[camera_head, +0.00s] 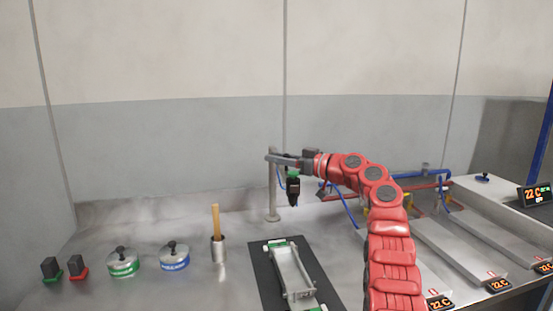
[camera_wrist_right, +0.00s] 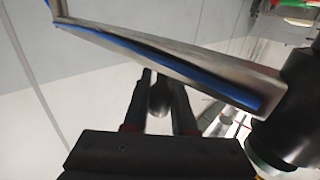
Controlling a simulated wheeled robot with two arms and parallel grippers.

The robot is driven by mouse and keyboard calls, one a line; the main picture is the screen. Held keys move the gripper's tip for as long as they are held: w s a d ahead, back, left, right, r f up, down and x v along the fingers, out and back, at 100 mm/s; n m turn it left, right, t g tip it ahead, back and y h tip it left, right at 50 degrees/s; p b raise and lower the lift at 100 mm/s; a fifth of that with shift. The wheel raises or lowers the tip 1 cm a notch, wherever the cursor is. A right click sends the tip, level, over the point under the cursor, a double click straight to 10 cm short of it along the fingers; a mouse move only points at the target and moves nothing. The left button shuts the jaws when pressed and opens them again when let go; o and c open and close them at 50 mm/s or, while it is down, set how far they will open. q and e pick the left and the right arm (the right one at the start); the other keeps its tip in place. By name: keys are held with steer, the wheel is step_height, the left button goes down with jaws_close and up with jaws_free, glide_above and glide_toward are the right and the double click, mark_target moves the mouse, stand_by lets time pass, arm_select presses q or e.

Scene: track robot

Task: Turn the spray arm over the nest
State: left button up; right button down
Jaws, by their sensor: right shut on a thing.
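The spray arm (camera_head: 284,160) is a grey bar on top of a grey post (camera_head: 272,195) at the back of the bench. A black spray head (camera_head: 292,188) with a green band hangs from its right end. In the right wrist view the bar (camera_wrist_right: 175,60) runs diagonally with a blue hose along it. My right gripper (camera_head: 306,157) is at the bar's right end. In the wrist view its fingers (camera_wrist_right: 160,85) are shut on a grey knob (camera_wrist_right: 158,100) beside the bar. What seems to be the nest, a metal frame (camera_head: 293,290) on a black mat, lies in front. My left gripper is out of view.
A metal cup (camera_head: 218,250) with a wooden handle stands left of the mat. Two round lidded pots (camera_head: 123,263) and two small dark blocks (camera_head: 50,267) are farther left. Sloped metal trays with temperature displays (camera_head: 499,284) and blue and red pipes (camera_head: 425,175) are at right.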

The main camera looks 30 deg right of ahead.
steer(key=c, duration=1.1)
jaws_free()
steer(key=shift+f, duration=0.3)
steer(key=o, duration=0.4)
steer(key=shift+s+r, duration=0.1)
steer(key=shift+r, duration=0.1)
steer(key=shift+c, duration=0.2)
steer(key=b+v, duration=0.1)
steer(key=v, duration=1.6)
steer(key=shift+s+b, duration=0.2)
steer(key=shift+b, duration=0.15)
steer(key=shift+d, duration=0.1)
